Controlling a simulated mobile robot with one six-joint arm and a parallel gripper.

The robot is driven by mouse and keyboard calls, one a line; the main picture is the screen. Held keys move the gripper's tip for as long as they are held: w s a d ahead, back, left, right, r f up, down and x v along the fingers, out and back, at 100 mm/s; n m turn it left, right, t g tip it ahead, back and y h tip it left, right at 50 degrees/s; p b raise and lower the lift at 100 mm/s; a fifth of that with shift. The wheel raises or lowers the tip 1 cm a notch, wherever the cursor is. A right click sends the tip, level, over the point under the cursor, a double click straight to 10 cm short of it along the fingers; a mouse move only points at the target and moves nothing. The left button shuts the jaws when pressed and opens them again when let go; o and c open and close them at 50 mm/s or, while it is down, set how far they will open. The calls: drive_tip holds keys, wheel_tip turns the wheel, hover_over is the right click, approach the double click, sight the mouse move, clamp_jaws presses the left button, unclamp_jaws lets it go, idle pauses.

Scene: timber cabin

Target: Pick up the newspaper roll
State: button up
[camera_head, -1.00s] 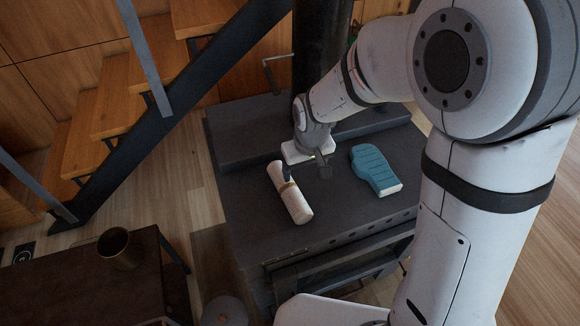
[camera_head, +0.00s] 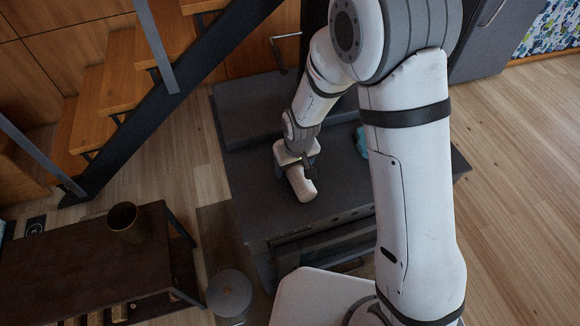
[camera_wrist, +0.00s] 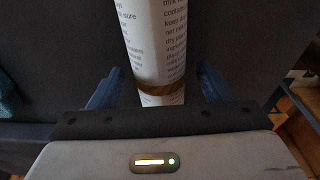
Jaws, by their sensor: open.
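The newspaper roll (camera_head: 303,186) is a pale cylinder lying on the dark grey stove top (camera_head: 250,175). In the wrist view the newspaper roll (camera_wrist: 152,40) shows printed text and a brown band. My gripper (camera_head: 296,170) is over the far part of the roll, hiding it in the head view. In the wrist view my gripper (camera_wrist: 158,88) is open, with one blue-lit dark finger on each side of the roll near the band. A gap shows on both sides. The roll's underside is hidden.
A blue mitt-like thing (camera_head: 362,141) is right of the roll, mostly hidden by my arm. A black stove pipe (camera_head: 313,28) rises behind. A dark table (camera_head: 75,250) with a brass pot (camera_head: 126,221) stands at the left. Wooden stairs (camera_head: 90,112) are behind.

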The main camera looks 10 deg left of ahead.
drive_tip(key=c, duration=1.1)
drive_tip(key=shift+c, duration=0.2)
drive_tip(key=shift+r, duration=0.15)
